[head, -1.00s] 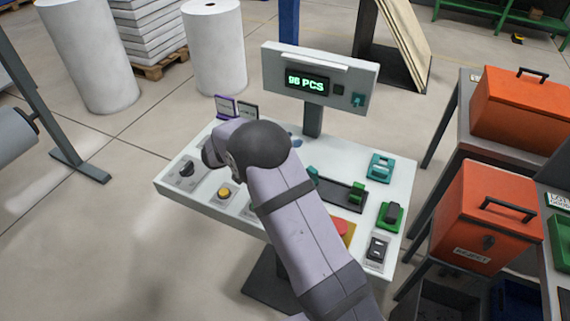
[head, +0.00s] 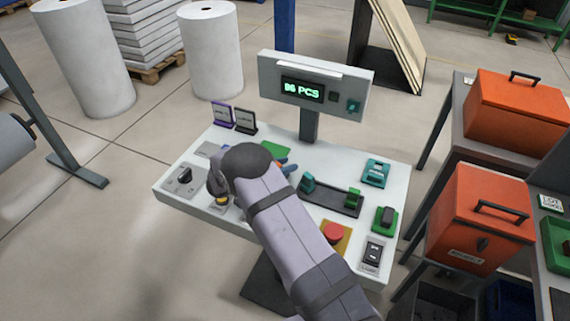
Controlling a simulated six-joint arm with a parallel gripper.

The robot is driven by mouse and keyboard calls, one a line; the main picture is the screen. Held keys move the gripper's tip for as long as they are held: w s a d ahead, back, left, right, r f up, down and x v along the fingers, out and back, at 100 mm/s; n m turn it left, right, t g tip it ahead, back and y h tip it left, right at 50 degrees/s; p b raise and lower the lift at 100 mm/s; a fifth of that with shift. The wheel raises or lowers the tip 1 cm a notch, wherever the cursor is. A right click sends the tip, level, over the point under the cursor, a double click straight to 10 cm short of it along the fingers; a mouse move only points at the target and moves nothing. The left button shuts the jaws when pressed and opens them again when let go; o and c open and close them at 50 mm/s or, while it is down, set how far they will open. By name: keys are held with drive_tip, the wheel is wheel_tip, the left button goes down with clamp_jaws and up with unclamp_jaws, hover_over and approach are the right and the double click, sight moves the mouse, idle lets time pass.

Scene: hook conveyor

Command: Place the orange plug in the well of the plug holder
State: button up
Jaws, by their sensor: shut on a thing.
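My arm reaches over the white console (head: 175,200) from the lower right. Its dark rounded joint is above the left half of the console top. The arm's end points down there, close to a yellow button (head: 221,200). My gripper's fingers are hidden by my own arm. I cannot make out the orange plug or the plug holder; the arm covers part of the console. A green piece (head: 275,150) and a blue item (head: 288,168) show just behind the arm.
A display post (head: 316,85) and two small signs (head: 233,117) stand along the back edge. A dark slider track (head: 330,198), teal switch (head: 375,172), green switch (head: 384,220) and red button (head: 334,232) fill the right half. Orange boxes (head: 480,215) stand right of the console.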

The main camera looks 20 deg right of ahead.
drive_tip(key=shift+f, duration=0.15)
drive_tip(key=o, duration=1.1)
